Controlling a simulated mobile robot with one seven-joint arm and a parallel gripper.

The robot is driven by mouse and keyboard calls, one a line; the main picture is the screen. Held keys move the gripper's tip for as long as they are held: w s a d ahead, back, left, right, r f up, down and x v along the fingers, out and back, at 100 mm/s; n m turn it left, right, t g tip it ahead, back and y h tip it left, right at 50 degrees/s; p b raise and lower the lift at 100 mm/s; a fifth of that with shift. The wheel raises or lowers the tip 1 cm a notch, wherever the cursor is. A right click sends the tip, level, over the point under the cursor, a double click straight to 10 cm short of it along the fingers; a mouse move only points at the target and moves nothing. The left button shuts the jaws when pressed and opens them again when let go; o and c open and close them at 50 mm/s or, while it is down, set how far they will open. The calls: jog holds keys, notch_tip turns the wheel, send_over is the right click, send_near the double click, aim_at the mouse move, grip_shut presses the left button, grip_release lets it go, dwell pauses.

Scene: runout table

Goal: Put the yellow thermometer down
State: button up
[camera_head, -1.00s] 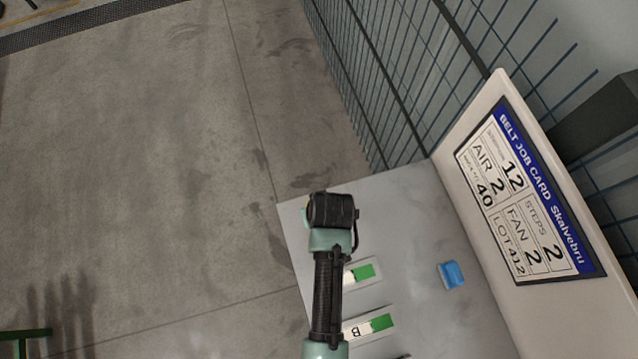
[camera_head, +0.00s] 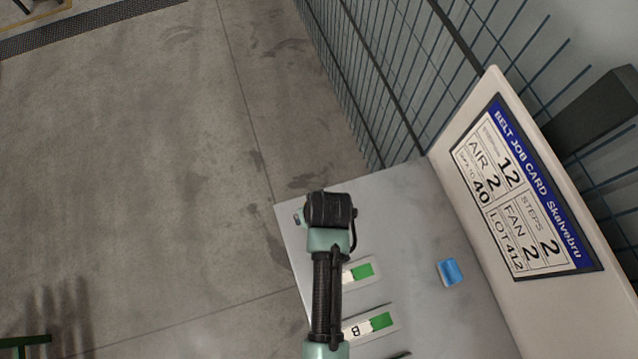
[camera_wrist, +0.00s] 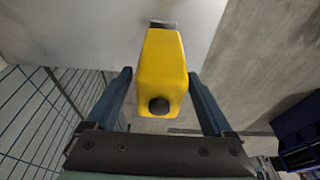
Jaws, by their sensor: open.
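The yellow thermometer (camera_wrist: 161,68) is in the wrist view, a tapered yellow body with a dark round knob at its near end. My gripper (camera_wrist: 160,74) is open, with one blue finger on each side of it and a visible gap on both sides. The pale table top (camera_wrist: 95,30) shows behind it; I cannot tell whether the thermometer touches the table. In the head view my wrist hangs over the far left corner of the grey table (camera_head: 400,200) and hides the thermometer.
A blue block (camera_head: 450,272) lies on the table at right. White-and-green cards, one marked B (camera_head: 355,330), lie beside my arm. A job-card board (camera_head: 520,190) stands along the right edge, with wire mesh fence (camera_head: 390,70) behind. Table between cards and block is clear.

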jog(key=v, duration=1.1)
jog(key=shift+s+r+b, duration=0.1)
jog(key=shift+r+b, duration=0.15)
jog(key=shift+b, duration=0.05)
jog(key=w+r+m+t, duration=0.1)
jog(key=w+r+t, duration=0.65)
jog(key=r, duration=0.75)
jog(key=w+r+m+t, duration=0.1)
jog(key=w+r+t, duration=0.4)
jog(key=w+r, duration=0.7)
jog(key=s+r+t+h, duration=0.1)
jog(key=s+r+t, duration=0.15)
jog(key=r, duration=0.75)
jog(key=s+r+t, duration=0.1)
jog(key=r+t, duration=0.2)
jog(key=r, duration=0.6)
jog(key=s+r+t, duration=0.3)
jog(key=s+r, duration=0.1)
jog(key=r, duration=0.5)
jog(key=s+r+m+t, duration=0.1)
jog(key=s+r+t, duration=0.2)
jog(key=s+r, duration=0.2)
notch_tip(320, 180, up, 4)
jog(key=shift+s+a+f+m+t, duration=0.1)
jog(key=shift+s+a+m+t, duration=0.15)
jog(key=shift+s+m+t, duration=0.05)
jog(key=shift+f, duration=0.1)
